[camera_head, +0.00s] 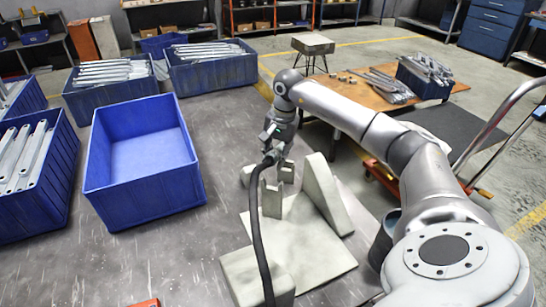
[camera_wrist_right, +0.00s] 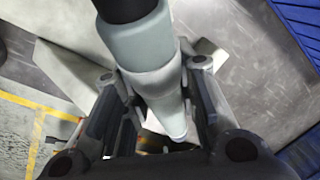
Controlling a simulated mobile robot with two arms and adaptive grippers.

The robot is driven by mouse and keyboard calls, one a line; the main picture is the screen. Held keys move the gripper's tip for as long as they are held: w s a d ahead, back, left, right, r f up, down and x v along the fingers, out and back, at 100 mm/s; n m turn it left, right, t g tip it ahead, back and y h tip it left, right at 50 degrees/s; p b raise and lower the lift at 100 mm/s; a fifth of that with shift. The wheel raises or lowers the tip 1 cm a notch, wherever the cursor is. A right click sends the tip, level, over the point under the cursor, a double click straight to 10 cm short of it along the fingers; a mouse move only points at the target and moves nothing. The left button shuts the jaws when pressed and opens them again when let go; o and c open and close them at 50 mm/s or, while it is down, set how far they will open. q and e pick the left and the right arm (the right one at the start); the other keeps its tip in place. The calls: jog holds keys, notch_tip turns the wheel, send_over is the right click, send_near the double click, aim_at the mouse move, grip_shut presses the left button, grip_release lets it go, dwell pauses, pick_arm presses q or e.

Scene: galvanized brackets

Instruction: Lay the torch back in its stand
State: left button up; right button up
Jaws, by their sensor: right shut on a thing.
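My right gripper (camera_head: 278,138) is shut on the torch (camera_head: 271,156), above the grey metal pieces on the table. A black cable (camera_head: 256,220) runs from the torch down to the front edge of the view. In the wrist view the torch (camera_wrist_right: 148,55) is a pale grey-green, tapering body between my right gripper's fingers (camera_wrist_right: 158,112). Just below the gripper in the head view is a small upright grey piece with a gap at its top, which looks like the stand (camera_head: 272,203). I cannot tell whether the torch touches it. My left gripper is not in view.
A grey plate (camera_head: 315,245) bears a tall triangular piece (camera_head: 326,190) close right of the gripper. A grey block (camera_head: 250,272) stands in front. An empty blue bin (camera_head: 140,210) is at left, with bins of brackets around it. The tabletop between bin and plate is clear.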

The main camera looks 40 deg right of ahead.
aim_at(280, 153)
notch_tip(280, 153, down, 8)
jog(key=b, duration=0.5)
jog(key=shift+f+b, duration=0.4)
jog(key=shift+f, duration=0.1)
dwell(0.7)
jog(key=o, duration=1.1)
jog(key=r, duration=0.4)
jog(key=s+r, duration=0.1)
jog(key=r, duration=0.3)
jog(key=d+r, duration=0.1)
jog(key=r, duration=0.3)
jog(key=shift+s, duration=0.2)
